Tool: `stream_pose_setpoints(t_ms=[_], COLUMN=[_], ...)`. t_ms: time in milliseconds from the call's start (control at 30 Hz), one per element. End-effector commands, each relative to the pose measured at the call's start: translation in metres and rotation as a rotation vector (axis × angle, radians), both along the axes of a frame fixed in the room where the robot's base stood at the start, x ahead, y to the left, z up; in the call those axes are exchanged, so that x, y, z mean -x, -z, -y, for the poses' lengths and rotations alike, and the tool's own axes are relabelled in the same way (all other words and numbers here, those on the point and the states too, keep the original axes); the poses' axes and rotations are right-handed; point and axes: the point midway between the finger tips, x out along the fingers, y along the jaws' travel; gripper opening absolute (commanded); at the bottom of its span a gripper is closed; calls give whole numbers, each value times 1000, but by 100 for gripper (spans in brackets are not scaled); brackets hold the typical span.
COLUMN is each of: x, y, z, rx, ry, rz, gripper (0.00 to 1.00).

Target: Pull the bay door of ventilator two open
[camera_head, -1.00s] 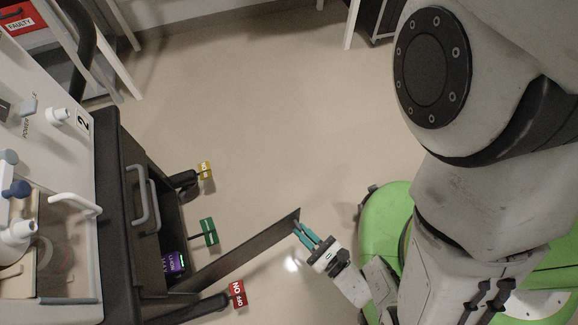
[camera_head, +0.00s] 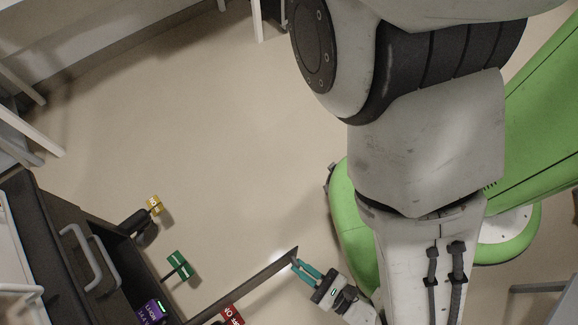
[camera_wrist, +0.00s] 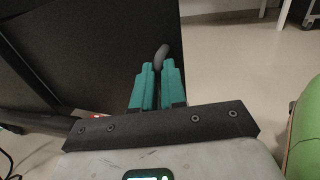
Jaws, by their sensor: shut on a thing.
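The bay door (camera_head: 245,287) of ventilator two is a thin dark panel. It stands swung out from the front of the dark ventilator cart (camera_head: 55,240) at the lower left, roughly square to it. My gripper (camera_head: 299,263) has teal fingers at the door's free end. In the wrist view my gripper (camera_wrist: 158,66) is closed around a grey handle (camera_wrist: 161,54) on the dark door face (camera_wrist: 100,45); the fingers hide part of the handle. A purple battery (camera_head: 150,312) shows in the open bay, cut by the lower edge.
A grey grab handle (camera_head: 85,260) is on the cart front. White furniture legs stand at the back. The middle floor is clear.

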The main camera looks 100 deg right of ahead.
Motion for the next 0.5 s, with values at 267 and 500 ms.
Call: stream_pose_setpoints(t_ms=[267, 500], x=[-2, -1], y=[0, 0], z=[-2, -1], rx=[-5, -3], ry=[-7, -4], rz=[3, 2], gripper=[25, 36])
